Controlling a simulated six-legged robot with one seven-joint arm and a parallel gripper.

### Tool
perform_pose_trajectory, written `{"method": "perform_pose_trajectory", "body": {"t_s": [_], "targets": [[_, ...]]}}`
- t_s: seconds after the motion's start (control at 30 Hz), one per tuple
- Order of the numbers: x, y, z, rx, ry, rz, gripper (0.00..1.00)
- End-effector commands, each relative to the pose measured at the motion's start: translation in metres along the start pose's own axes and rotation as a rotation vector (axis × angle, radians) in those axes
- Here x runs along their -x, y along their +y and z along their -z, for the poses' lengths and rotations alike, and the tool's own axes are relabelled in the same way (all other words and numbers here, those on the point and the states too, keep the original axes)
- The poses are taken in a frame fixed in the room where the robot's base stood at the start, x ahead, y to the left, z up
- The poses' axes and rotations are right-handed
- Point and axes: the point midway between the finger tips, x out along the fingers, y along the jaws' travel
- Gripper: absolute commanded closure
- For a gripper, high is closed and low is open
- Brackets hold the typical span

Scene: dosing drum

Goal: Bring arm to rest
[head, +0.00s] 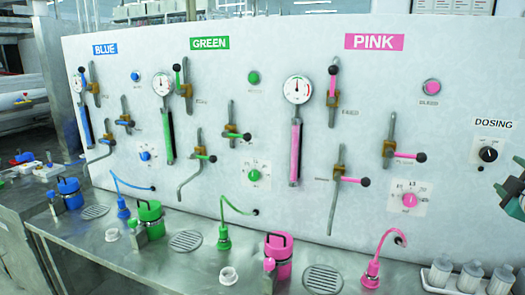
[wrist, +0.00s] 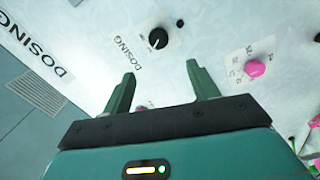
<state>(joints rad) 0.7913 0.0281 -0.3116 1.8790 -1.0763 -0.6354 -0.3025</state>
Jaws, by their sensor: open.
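My gripper (wrist: 161,74) is open and empty, with its two green fingers apart in the wrist view. It faces the white panel near the dosing knob. The black dosing knob (wrist: 158,38) shows just beyond the fingertips, with the pink dial (wrist: 255,68) to the right. In the head view, a green part of my arm or gripper shows at the right edge, below and right of the dosing knob (head: 488,154). The fingers cannot be made out clearly there.
The white panel (head: 270,70) carries blue, green and pink groups of valves, gauges and dials. The steel counter (head: 190,262) holds the pink canister (head: 278,256), green canister (head: 151,218), blue canister (head: 70,193) and several grey-white bottles (head: 470,277) at right. Curved hoses rise from the counter.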

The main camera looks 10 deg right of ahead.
Motion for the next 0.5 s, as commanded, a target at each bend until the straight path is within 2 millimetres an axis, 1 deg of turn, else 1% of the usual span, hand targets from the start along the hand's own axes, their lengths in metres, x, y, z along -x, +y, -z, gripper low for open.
{"method": "perform_pose_trajectory", "body": {"t_s": [0.03,0.07,0.17,0.2,0.27,0.3,0.37,0.4,0.47,0.5], "targets": [[0.001,0.000,0.016,-0.033,-0.004,-0.003,0.41],[0.002,-0.002,0.026,-0.063,-0.015,-0.001,0.41],[0.012,-0.015,0.069,-0.207,-0.062,0.020,0.41],[0.019,-0.024,0.089,-0.277,-0.085,0.042,0.41],[0.033,-0.043,0.118,-0.384,-0.122,0.089,0.41],[0.045,-0.057,0.136,-0.452,-0.148,0.129,0.41],[0.066,-0.081,0.164,-0.545,-0.185,0.202,0.41],[0.081,-0.098,0.180,-0.598,-0.211,0.254,0.41],[0.106,-0.122,0.202,-0.669,-0.247,0.335,0.41],[0.123,-0.139,0.216,-0.707,-0.271,0.393,0.41]]}}
